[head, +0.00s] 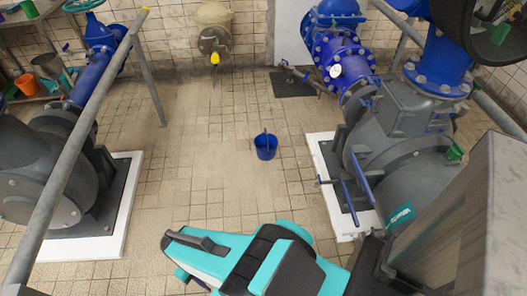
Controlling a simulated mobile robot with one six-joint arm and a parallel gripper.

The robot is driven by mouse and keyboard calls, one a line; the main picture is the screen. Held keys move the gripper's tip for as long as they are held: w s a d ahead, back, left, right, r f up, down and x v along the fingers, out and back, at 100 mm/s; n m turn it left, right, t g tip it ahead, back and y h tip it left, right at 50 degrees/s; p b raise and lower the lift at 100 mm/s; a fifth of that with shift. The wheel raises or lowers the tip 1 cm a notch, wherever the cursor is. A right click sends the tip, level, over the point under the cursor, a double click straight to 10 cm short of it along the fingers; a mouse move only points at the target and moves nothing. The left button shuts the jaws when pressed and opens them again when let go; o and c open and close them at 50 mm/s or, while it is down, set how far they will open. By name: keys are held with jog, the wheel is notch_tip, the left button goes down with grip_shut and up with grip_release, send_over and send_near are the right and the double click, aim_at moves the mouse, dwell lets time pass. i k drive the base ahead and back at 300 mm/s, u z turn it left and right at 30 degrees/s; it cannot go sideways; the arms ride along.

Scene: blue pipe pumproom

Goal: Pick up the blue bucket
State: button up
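A blue bucket (265,150) stands upright on the tiled floor near the middle of the head view, with its handle raised. My teal and black arm reaches in from the lower right, in front of the bucket in the picture. My gripper (178,255) seems to be at the arm's left end, below and left of the bucket in the picture and apart from it. Its fingers are not clear, so I cannot tell whether it is open or shut. Nothing touches the bucket.
A grey pump (400,165) with blue pipework stands on a white plinth right of the bucket. Another grey pump (50,170) stands at left behind a grey railing (85,130). Orange containers (26,84) sit on a shelf at far left.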

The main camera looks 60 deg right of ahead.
aim_at(266, 144)
jog(key=z, duration=0.1)
jog(key=i, duration=0.95)
jog(key=u, duration=0.05)
